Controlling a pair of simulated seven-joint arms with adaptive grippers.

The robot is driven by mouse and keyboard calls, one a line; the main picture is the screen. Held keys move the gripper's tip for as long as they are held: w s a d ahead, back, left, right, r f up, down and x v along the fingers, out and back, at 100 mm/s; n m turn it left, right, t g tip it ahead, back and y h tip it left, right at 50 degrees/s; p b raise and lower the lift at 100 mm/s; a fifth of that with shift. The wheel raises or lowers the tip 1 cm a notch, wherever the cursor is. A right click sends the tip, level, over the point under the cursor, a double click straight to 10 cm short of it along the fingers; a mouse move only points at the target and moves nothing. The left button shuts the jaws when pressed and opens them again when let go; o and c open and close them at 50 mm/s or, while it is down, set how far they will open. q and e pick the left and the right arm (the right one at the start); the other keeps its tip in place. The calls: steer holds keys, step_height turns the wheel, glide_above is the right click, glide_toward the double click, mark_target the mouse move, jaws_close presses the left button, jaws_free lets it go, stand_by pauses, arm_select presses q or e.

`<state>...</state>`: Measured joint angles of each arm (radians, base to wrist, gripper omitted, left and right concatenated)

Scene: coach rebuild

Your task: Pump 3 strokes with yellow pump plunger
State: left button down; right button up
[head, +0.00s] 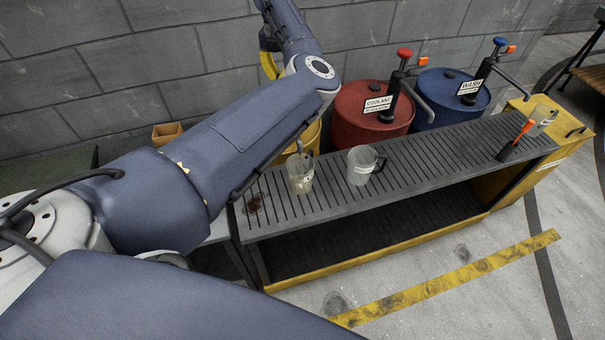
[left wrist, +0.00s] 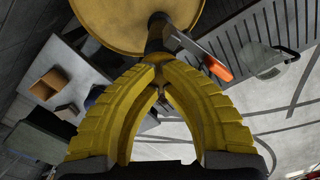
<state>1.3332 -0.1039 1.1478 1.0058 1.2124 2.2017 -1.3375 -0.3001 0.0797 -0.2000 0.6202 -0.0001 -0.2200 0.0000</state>
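The yellow drum (left wrist: 112,27) shows from above in the left wrist view, with a dark pump column (left wrist: 156,30) rising from it. A strip of this drum (head: 305,140) shows under my left arm in the head view. My left gripper (left wrist: 160,66) has yellow fingers whose tips meet right at the top of the pump column. I cannot tell whether the plunger knob is between the tips or just beneath them. The pump's orange part (left wrist: 217,68) shows beside the fingers. In the head view, my arm hides the pump, and only part of the left gripper (head: 269,64) shows. My right gripper is out of view.
The red coolant drum (head: 352,108) and blue wash drum (head: 440,88) stand to the right with their own pumps. Two clear jugs, one left (head: 300,174) and one right (head: 361,166), stand on the slatted bench (head: 430,155). A block wall (head: 190,55) is behind.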

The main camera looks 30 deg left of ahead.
arm_select(q)
steer(key=shift+f, duration=1.4)
stand_by(0.6)
steer(key=shift+r, duration=4.75)
steer(key=shift+f, duration=0.4)
steer(key=shift+f, duration=1.45)
